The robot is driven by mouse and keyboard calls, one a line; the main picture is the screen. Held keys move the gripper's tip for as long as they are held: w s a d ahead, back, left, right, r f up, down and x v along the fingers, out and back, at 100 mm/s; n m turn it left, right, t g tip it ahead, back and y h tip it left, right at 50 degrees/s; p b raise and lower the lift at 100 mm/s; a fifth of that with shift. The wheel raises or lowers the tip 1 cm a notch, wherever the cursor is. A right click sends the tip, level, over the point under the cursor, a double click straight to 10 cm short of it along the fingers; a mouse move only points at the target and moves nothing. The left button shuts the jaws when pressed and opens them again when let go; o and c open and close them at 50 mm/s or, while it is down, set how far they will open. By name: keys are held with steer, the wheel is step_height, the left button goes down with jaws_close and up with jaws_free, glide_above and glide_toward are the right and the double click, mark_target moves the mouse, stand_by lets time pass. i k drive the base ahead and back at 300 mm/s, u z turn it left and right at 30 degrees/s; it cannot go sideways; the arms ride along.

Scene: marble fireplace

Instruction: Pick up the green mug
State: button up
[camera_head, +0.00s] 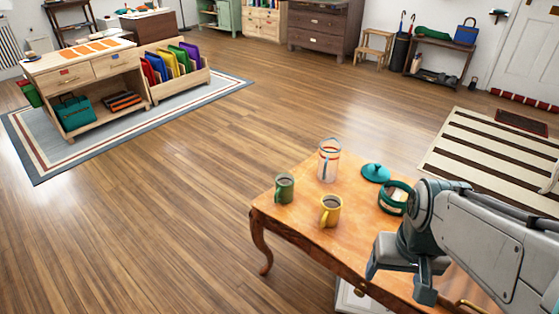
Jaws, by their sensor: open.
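The green mug (284,188) stands upright near the far left corner of the wooden table (298,222), with its handle toward the left. My gripper (398,283) is at the lower right, above the right part of the table and well apart from the mug. Its fingers point down and are apart, with nothing seen between them. My arm hides the right part of the table.
A yellow mug (330,210) stands close to the right of the green mug. Behind them is a tall clear jar (329,160) with coloured bands. A teal lid (375,173) and a green-banded container (396,197) are farther right. The floor left of the table is clear.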

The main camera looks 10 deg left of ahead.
mark_target(285, 183)
steer(key=u, duration=1.85)
steer(key=k, duration=0.7)
steer(key=z, duration=0.9)
steer(key=i, duration=1)
steer(key=u, duration=0.05)
steer(key=k, duration=0.5)
steer(key=u, duration=0.95)
steer(key=i, duration=0.6)
steer(key=z, duration=0.05)
